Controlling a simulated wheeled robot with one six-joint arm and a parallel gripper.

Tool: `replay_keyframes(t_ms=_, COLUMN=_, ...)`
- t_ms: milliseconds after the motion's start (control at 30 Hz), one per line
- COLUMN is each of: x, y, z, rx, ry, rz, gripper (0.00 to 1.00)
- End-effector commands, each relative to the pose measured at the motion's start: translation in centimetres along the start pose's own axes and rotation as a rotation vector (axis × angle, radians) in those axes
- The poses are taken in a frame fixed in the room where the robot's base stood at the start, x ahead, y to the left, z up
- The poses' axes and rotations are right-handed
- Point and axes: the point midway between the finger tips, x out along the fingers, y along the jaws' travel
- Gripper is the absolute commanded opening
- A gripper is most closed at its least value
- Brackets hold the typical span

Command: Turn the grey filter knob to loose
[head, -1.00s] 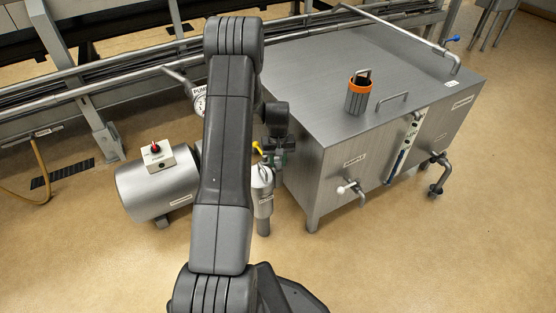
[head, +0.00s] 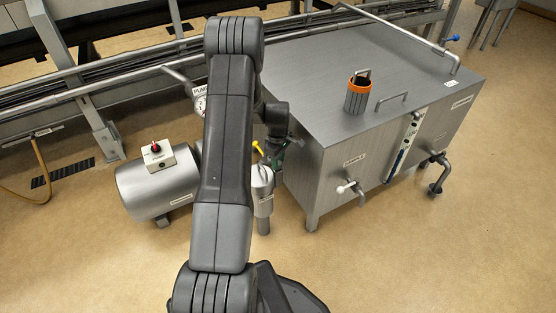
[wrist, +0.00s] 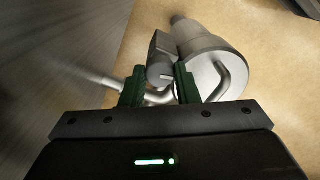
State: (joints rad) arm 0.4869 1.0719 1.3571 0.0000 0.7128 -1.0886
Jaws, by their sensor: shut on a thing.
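The filter (head: 263,192), a grey metal cylinder with a label, stands on the floor left of the tank. It also shows in the wrist view (wrist: 205,60). The grey knob (wrist: 161,60) is a blocky bar beside the filter's round top, between the green fingers of my gripper (wrist: 159,88). My gripper (head: 275,158) is shut on the knob. In the head view the knob is hidden by my gripper and arm. The label's text and any loose mark are too small to read.
A yellow handle (head: 258,148) sits just left of my gripper. The large steel tank (head: 330,175) stands close on the right. The pump motor (head: 158,190) is on the left. A bent pipe (wrist: 160,97) passes near my fingers. The front floor is clear.

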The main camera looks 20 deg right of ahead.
Motion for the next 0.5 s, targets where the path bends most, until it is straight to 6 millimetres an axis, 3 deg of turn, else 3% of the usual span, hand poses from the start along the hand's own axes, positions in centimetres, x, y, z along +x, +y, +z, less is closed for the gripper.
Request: replay_keyframes(t_ms=500, x=-0.05, y=0.06, z=-0.02, rx=-0.165, ry=0.001, rz=0.001, gripper=0.05)
